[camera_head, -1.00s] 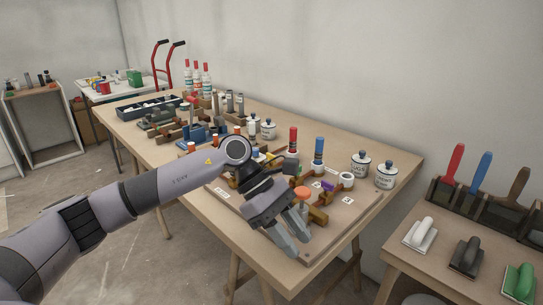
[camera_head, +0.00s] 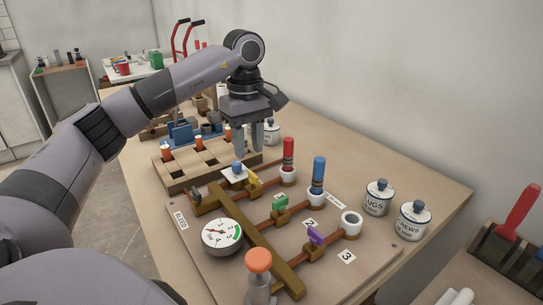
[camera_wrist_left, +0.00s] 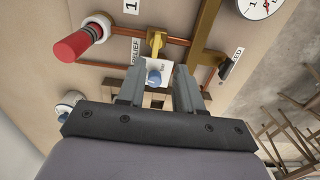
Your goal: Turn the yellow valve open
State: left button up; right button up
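The yellow valve (camera_head: 254,179) is a small handle on the copper pipe of the first branch of the pipe board (camera_head: 190,236). It also shows in the left wrist view (camera_wrist_left: 156,43), just beyond my fingertips. My left gripper (camera_head: 249,150) points down above the far end of the board, close to the valve, and holds nothing. In the wrist view its two fingers (camera_wrist_left: 160,77) are apart, with a blue round knob on a white plate (camera_wrist_left: 153,78) seen between them. Contact with the valve is not visible. My right gripper is out of view.
The board also bears a green valve (camera_head: 280,202), a purple valve (camera_head: 316,236), a pressure gauge (camera_head: 222,236) and an orange-topped post (camera_head: 259,262). Red (camera_head: 288,155) and blue (camera_head: 318,174) cylinders stand in white sockets. Two lidded jars (camera_head: 378,196) stand to the right. A wooden compartment tray (camera_head: 180,170) lies behind.

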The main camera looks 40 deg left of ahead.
aim_at(252, 173)
pick_arm(q)
jog(key=shift+w+a, duration=0.1)
jog(key=shift+w, duration=0.25)
jog(key=shift+w+f, duration=0.1)
jog(key=shift+f, duration=0.05)
notch_tip(252, 173, down, 7)
jog(key=shift+r+b, duration=0.15)
jog(key=shift+b, duration=0.2)
jog(key=shift+c, duration=0.3)
grip_shut()
